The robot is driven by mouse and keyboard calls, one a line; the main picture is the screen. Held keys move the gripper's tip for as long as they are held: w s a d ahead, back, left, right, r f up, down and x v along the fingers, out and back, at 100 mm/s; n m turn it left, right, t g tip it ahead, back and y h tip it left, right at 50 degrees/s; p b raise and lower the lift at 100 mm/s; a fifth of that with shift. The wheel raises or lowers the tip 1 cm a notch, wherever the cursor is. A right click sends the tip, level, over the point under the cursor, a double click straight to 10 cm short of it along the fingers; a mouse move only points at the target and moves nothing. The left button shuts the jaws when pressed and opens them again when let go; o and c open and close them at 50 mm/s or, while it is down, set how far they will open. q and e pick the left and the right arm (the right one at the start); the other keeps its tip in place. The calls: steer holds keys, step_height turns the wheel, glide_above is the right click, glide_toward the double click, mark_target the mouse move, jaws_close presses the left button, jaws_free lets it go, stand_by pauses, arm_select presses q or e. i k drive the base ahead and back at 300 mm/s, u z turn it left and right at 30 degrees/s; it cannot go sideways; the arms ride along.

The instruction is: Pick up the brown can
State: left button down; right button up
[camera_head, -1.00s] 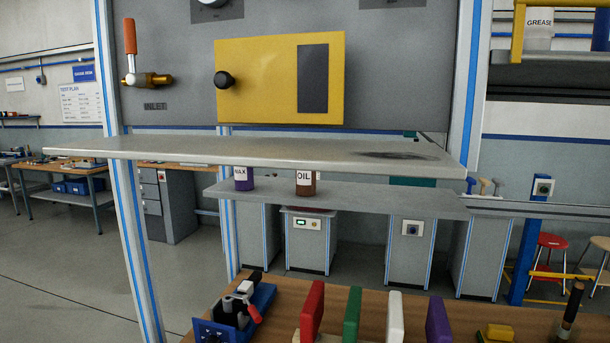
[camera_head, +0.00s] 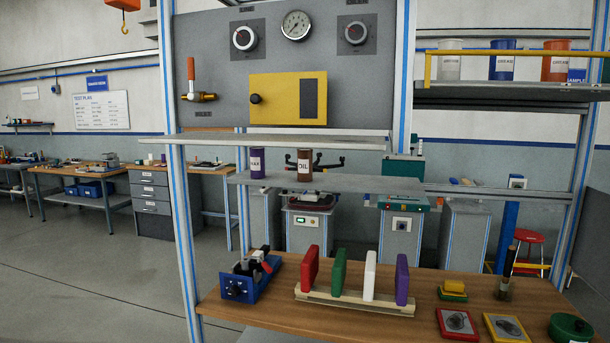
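The brown can (camera_head: 304,167), labelled OIL, stands upright on the lower grey shelf (camera_head: 350,184), under the upper grey shelf (camera_head: 270,141). Its top comes close to the underside of the upper shelf in this view. A purple can (camera_head: 257,164) labelled WAX stands to its left on the same shelf, with a gap between them. Neither of my grippers shows in the head view.
A wooden bench (camera_head: 430,301) in front holds a blue vise-like fixture (camera_head: 248,278), a rack (camera_head: 350,300) with coloured plates, and a green round container (camera_head: 569,328). A frame post (camera_head: 180,230) stands left of the shelves. Floor at left is clear.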

mark_target(304, 155)
steer(key=z, duration=0.85)
steer(key=k, duration=0.15)
steer(key=u, duration=1.9)
steer(key=i, duration=0.75)
steer(key=z, duration=0.05)
